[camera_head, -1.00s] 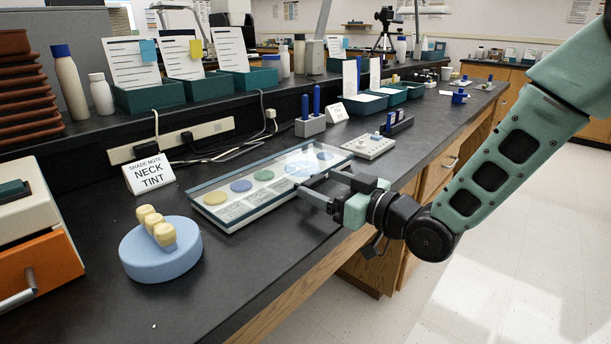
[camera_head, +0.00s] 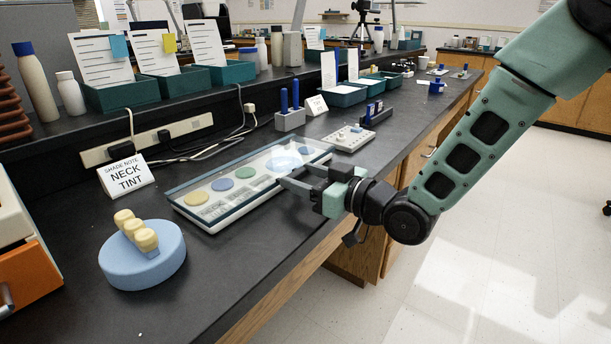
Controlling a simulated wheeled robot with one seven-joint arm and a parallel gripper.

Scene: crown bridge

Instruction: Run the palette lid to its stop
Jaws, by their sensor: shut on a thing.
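The palette (camera_head: 212,222) is a long, flat, pale tray on the black bench, with yellow, blue and green round colour wells in a row. Its clear lid (camera_head: 262,152) has a bluish edge and lies over the tray; I cannot tell exactly how far it is slid along. My gripper (camera_head: 287,180) is at the front long side of the palette, toward its right end. It is shut on the lid at that side; the fingers hide the exact place of contact.
A blue round stand (camera_head: 142,268) with tooth-coloured crowns (camera_head: 137,230) and a "NECK TINT" card (camera_head: 126,175) are left of the palette. A grey block with blue pens (camera_head: 290,120) and a pale plate (camera_head: 348,138) stand behind and right. The bench front is clear.

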